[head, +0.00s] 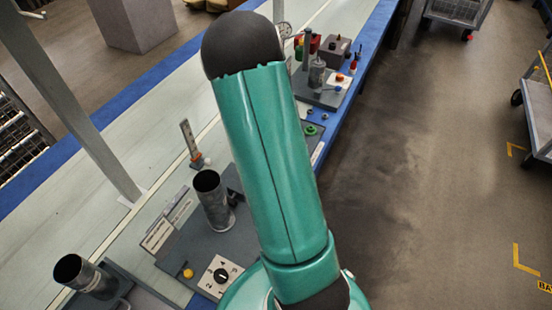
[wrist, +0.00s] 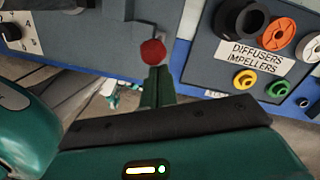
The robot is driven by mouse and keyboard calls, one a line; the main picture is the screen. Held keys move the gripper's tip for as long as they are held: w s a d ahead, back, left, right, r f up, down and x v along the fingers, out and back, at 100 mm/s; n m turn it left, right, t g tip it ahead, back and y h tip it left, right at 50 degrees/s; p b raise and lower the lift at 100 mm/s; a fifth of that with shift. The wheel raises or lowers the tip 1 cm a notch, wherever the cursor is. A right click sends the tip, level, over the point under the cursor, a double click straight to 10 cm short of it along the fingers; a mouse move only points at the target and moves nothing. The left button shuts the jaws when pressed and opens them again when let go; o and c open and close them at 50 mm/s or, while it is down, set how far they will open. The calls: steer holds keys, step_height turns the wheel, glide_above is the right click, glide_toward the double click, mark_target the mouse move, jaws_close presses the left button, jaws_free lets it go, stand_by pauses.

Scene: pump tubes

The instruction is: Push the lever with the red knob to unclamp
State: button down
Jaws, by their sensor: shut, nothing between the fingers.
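The red knob (wrist: 153,52) shows near the top middle of the wrist view, against a dark grey fixture. Its lever is hard to make out. My gripper (wrist: 158,70) is shut and empty, with its green fingers just below the knob in the picture. The fingertips look very close to the knob; I cannot tell whether they touch it. In the head view my arm covers the middle of the bench, and I can make out neither the gripper nor the red knob there.
A panel labelled diffusers and impellers (wrist: 257,52) holds coloured rings at right in the wrist view. In the head view, an open metal cylinder (head: 214,203) and a numbered dial (head: 219,276) stand left of my arm.

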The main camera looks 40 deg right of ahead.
steer(key=shift+w+a+g+h, duration=0.15)
steer(key=shift+w+a+g, duration=0.2)
steer(key=shift+w, duration=0.4)
steer(key=shift+w+a+g+h, duration=0.1)
steer(key=shift+w+a+g, duration=0.1)
steer(key=shift+w+g, duration=0.35)
steer(key=shift+w+a+g+h, duration=0.2)
steer(key=shift+w+a, duration=0.1)
steer(key=shift+w, duration=0.6)
steer(key=shift+w+a, duration=0.1)
steer(key=shift+a, duration=0.05)
steer(key=d+r, duration=0.3)
steer(key=r, duration=0.8)
steer(key=shift+s+d, duration=0.25)
steer(key=shift+s, duration=0.1)
steer(key=shift+r, duration=0.15)
